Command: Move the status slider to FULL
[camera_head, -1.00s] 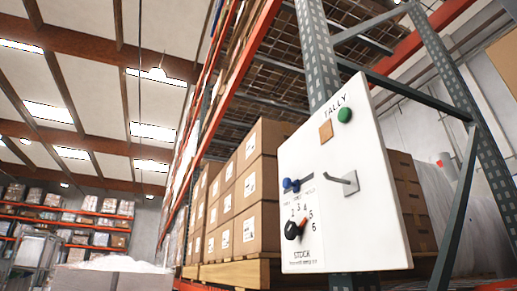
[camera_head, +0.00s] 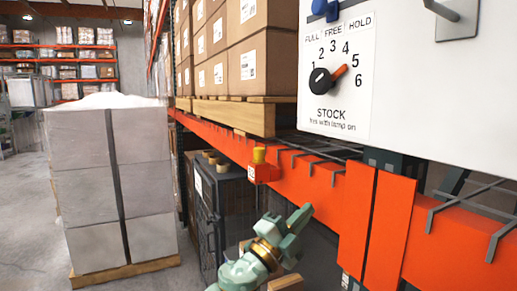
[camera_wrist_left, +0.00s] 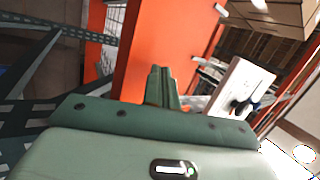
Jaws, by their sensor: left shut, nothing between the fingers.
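The white tally panel (camera_head: 440,95) is at the upper right in the head view. Its status slider has a blue knob (camera_head: 324,9) at the top edge of the picture, above the printed words FULL, FREE and HOLD, near the FULL and FREE end. The slot is cut off above, so its exact stop cannot be told. My left gripper (camera_head: 300,216) is shut and empty, well below the panel and apart from it. In the left wrist view its fingers (camera_wrist_left: 162,88) point towards an orange beam, and the panel (camera_wrist_left: 236,86) shows small and tilted at right. My right gripper is out of view.
A black stock dial (camera_head: 322,80) with an orange pointer sits below the slider. A metal hook (camera_head: 447,10) juts out at the panel's top. An orange rack beam (camera_head: 325,195) runs between my gripper and the panel. Wrapped cartons (camera_head: 110,180) stand at left.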

